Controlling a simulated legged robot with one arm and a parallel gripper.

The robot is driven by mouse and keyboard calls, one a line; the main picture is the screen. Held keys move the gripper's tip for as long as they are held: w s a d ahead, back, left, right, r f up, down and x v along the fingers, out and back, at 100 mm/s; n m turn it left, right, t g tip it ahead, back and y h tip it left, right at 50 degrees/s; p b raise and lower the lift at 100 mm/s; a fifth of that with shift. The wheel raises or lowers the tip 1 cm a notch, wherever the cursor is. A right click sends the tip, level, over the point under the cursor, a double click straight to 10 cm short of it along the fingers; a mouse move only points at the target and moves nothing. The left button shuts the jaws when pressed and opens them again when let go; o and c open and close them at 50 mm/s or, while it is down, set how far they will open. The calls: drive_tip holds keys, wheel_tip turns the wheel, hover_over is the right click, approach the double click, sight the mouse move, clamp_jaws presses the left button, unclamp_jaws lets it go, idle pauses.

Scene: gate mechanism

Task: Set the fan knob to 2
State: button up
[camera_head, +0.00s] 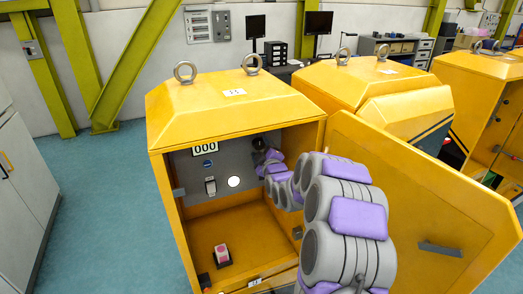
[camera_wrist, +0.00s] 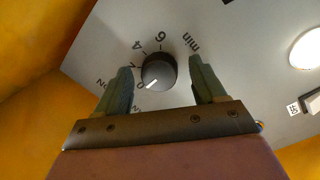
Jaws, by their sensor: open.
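The black round fan knob (camera_wrist: 159,72) sits on a grey panel (camera_wrist: 250,40) in the wrist view. My gripper (camera_wrist: 162,76) is open, with one green finger on each side of the knob and visible gaps between. In the head view, my gripper (camera_head: 262,150) is at the back panel, and my arm hides much of that area.
The yellow cabinet (camera_head: 235,110) stands open, its door (camera_head: 425,190) swung out to the right. Its back panel bears a 000 display (camera_head: 205,147), a switch (camera_head: 210,187) and a white disc (camera_head: 234,182). A red button box (camera_head: 222,254) stands on its floor.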

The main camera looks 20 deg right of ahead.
drive_tip(key=c, duration=1.1)
drive_tip(key=shift+o, duration=0.2)
drive_tip(key=m, duration=0.4)
drive_tip(key=shift+r+p, duration=0.1)
drive_tip(key=shift+p, duration=0.25)
drive_tip(key=shift+m+g+y+p, duration=0.4)
drive_tip(key=shift+m, duration=1.7)
